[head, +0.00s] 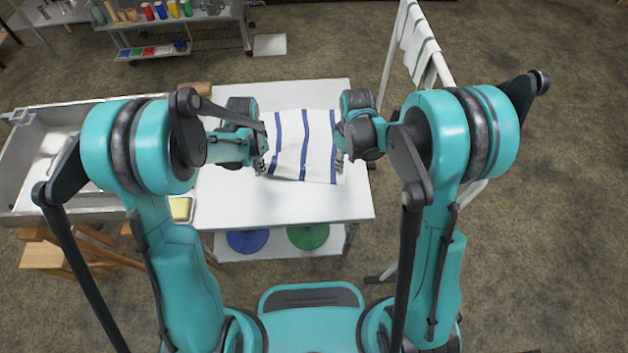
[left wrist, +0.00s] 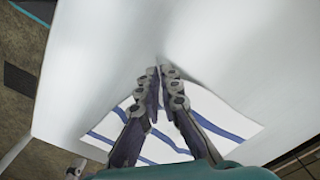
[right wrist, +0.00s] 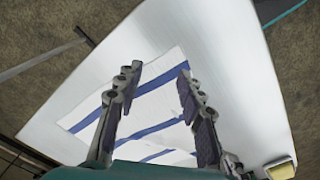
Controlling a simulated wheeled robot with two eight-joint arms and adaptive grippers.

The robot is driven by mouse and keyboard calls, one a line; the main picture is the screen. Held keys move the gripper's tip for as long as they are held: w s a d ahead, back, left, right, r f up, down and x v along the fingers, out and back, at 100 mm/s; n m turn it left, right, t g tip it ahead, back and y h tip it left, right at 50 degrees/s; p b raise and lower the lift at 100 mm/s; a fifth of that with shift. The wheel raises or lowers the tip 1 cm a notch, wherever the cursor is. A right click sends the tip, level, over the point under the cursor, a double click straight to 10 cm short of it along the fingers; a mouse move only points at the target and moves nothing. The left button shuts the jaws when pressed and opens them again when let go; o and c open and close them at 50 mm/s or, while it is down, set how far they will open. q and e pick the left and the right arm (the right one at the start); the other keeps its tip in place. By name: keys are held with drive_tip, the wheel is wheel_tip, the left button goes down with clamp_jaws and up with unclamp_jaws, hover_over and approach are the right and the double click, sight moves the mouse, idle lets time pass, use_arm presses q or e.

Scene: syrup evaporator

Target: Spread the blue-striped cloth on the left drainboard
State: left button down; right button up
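The blue-striped white cloth (head: 290,150) lies mostly flat on the white table (head: 290,205), between my two grippers. My left gripper (head: 262,168) is at the cloth's near left edge. In the left wrist view (left wrist: 160,72) its fingertips meet beside a cloth corner; I cannot see whether cloth is pinched between them. My right gripper (head: 341,160) is at the cloth's right edge. In the right wrist view (right wrist: 158,70) its fingers are apart and empty over the cloth (right wrist: 158,105). A metal sink unit (head: 22,185) stands left of the table, partly hidden by my left arm; I cannot make out its left drainboard clearly.
A yellow sponge-like block (head: 181,208) is at the table's left edge. A rack with a green-striped cloth (head: 420,45) stands behind on the right. Wooden stools (head: 45,255) stand below the sink. Blue (head: 247,240) and green discs (head: 308,236) lie on the lower shelf.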

sight(340, 180)
wheel_tip(340, 180, up, 4)
drive_tip(key=s+a, duration=0.1)
drive_tip(key=s, duration=0.1)
drive_tip(key=shift+m, duration=0.3)
drive_tip(key=shift+w+a+f, duration=0.1)
drive_tip(key=shift+f, duration=2.25)
drive_tip(key=shift+w+a+f, duration=0.1)
drive_tip(key=shift+f, duration=2.2)
clamp_jaws()
drive_tip(key=shift+r, duration=2.5)
